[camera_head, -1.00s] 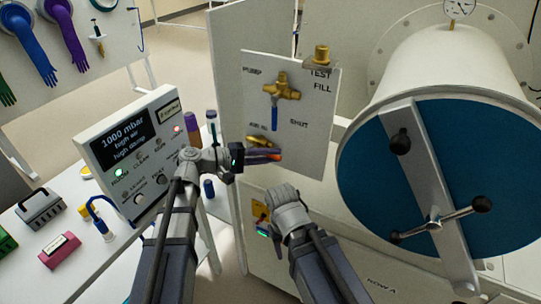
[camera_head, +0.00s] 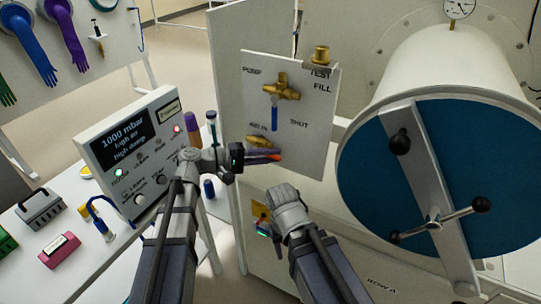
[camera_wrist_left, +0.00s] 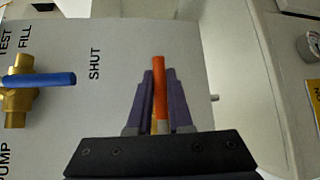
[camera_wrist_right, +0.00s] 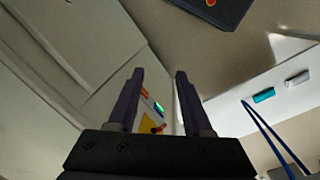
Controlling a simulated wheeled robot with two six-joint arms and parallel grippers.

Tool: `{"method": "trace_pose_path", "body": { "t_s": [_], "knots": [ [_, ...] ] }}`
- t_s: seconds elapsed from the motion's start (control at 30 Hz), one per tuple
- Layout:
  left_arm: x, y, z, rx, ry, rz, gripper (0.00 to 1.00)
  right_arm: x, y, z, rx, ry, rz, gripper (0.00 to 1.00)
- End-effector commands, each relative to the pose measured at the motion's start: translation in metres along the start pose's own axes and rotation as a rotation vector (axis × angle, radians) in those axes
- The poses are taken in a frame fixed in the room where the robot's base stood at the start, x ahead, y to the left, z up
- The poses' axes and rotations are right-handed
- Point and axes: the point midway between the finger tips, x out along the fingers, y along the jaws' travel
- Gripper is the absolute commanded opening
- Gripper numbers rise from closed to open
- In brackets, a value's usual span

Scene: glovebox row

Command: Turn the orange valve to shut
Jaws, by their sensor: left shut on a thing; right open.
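The orange valve's handle (camera_wrist_left: 159,88) lies between the purple fingers of my left gripper (camera_wrist_left: 159,92), which is shut on it. Its orange tip shows in the head view (camera_head: 277,157), at the lower part of the pale panel. The brass valve body (camera_head: 261,141) sits just above my fingers in the head view; the handle's root is mostly hidden by them. The handle points straight up in the left wrist view. My right gripper (camera_wrist_right: 158,100) is open, low in front of the cabinet, with nothing held between its fingers.
A blue-handled brass valve (camera_head: 281,88) sits higher on the panel (camera_head: 318,150), with a "SHUT" label beside it. A large cylinder with a blue door (camera_head: 385,190) stands right. A control box (camera_head: 135,140) stands left. A yellow plate (camera_head: 260,210) is near my right gripper.

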Motion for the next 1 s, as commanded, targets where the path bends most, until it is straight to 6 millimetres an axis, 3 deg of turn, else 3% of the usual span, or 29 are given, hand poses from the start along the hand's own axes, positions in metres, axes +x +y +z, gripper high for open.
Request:
{"method": "trace_pose_path", "body": {
  "t_s": [0.37,1.0],
  "knots": [
    [0.000,-0.007,-0.001,0.126,0.036,-0.127,0.00,-0.020,0.002,0.001,0.000,0.000,0.000,0.50],
    [-0.006,-0.040,-0.015,0.547,0.151,-0.545,0.00,-0.060,0.006,0.004,0.000,0.000,0.000,0.50]
  ]
}}
